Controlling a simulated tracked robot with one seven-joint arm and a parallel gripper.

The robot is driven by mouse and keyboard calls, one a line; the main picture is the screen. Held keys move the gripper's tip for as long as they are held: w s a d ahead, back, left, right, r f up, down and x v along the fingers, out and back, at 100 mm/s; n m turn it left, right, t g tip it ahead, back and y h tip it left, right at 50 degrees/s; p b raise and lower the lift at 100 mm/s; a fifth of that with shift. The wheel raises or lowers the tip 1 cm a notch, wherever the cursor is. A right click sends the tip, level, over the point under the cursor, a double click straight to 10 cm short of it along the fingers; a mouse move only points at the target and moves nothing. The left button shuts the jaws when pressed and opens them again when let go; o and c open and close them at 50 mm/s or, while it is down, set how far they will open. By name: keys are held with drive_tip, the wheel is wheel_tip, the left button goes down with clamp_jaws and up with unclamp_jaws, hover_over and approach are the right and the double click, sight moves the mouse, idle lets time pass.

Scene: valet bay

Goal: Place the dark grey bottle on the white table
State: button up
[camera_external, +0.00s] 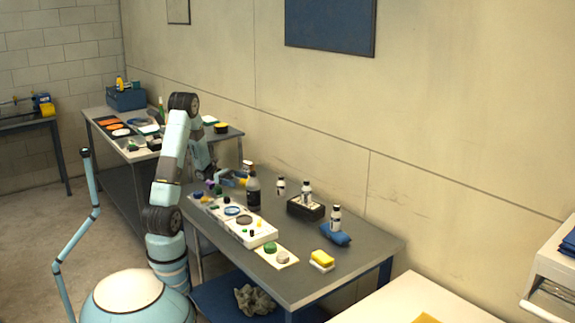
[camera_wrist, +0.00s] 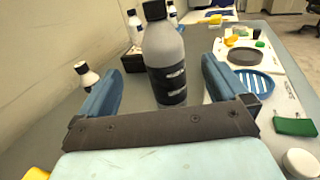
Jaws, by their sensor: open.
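The dark grey bottle (camera_external: 254,195) stands upright on the grey workbench, with a black cap and black label. In the wrist view the bottle (camera_wrist: 165,62) is straight ahead, framed by the two blue fingers, with gaps on both sides. My gripper (camera_wrist: 160,78) is open and empty. In the external view my gripper (camera_external: 235,179) is at the bottle's left side, low over the bench; its far finger is partly hidden. The white table (camera_external: 372,304) is at the lower right, beyond the bench's near end, and partly out of frame.
The grey bench (camera_external: 330,270) also holds several small white bottles, a black box (camera_external: 305,209), a blue cloth (camera_external: 336,235), a yellow sponge (camera_external: 322,258) and white trays (camera_external: 255,232) of round pads. A yellow item (camera_external: 426,318) lies on the white table, whose left part looks clear.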

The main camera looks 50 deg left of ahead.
drive_tip(key=d+r, duration=0.1)
drive_tip(key=d, duration=0.1)
drive_tip(key=w+d+r, duration=0.1)
drive_tip(key=d+r, duration=0.1)
drive_tip(key=w+d+r, duration=0.1)
drive_tip(key=d+r, duration=0.1)
drive_tip(key=shift+w+d, duration=0.15)
drive_tip(key=shift+d, duration=0.05)
approach(259, 189)
drive_tip(key=shift+x, duration=1.9)
drive_tip(key=shift+w+d+f, duration=0.1)
drive_tip(key=shift+f, duration=0.05)
drive_tip(key=shift+x, duration=1.35)
drive_tip(key=c, duration=1.5)
